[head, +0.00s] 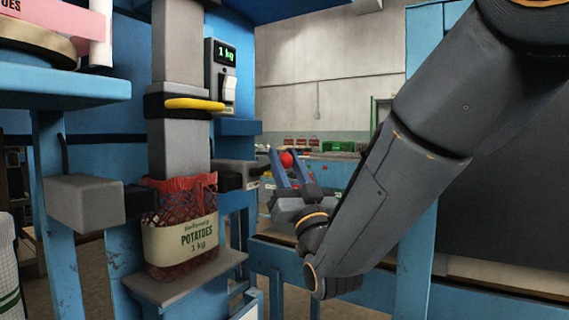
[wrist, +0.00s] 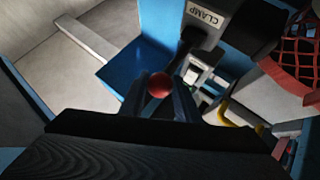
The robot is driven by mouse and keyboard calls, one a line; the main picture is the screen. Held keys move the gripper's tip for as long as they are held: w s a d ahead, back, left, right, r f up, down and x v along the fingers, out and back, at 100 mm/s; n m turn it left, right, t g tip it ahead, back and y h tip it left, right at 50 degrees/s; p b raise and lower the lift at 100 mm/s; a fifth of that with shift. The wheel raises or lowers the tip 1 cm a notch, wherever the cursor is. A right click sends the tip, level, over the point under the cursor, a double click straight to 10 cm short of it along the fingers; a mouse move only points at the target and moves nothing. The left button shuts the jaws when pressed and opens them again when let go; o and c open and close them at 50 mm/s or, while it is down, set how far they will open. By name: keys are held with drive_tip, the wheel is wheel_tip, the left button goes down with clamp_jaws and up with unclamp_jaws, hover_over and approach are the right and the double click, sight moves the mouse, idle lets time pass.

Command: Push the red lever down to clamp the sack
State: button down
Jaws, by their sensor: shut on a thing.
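The lever's red ball knob (head: 287,159) is between the fingertips of my gripper (head: 284,168), which is shut on it. The wrist view also shows the red knob (wrist: 160,85) held between the fingers. The red mesh potato sack (head: 181,230) is upright around the lower end of the grey spout (head: 181,150). Part of its mesh shows in the wrist view (wrist: 300,55).
A small shelf (head: 187,279) is under the sack. A grey block (head: 84,202) stands left of the sack's mouth. A blue post (head: 415,200) is behind my arm.

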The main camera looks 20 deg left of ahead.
drive_tip(key=shift+w+f, duration=0.1)
drive_tip(key=shift+f, duration=0.2)
drive_tip(key=c, duration=1.4)
unclamp_jaws()
drive_tip(key=shift+w+d, duration=0.1)
drive_tip(key=shift+r, duration=0.1)
drive_tip(key=shift+v, duration=3.9)
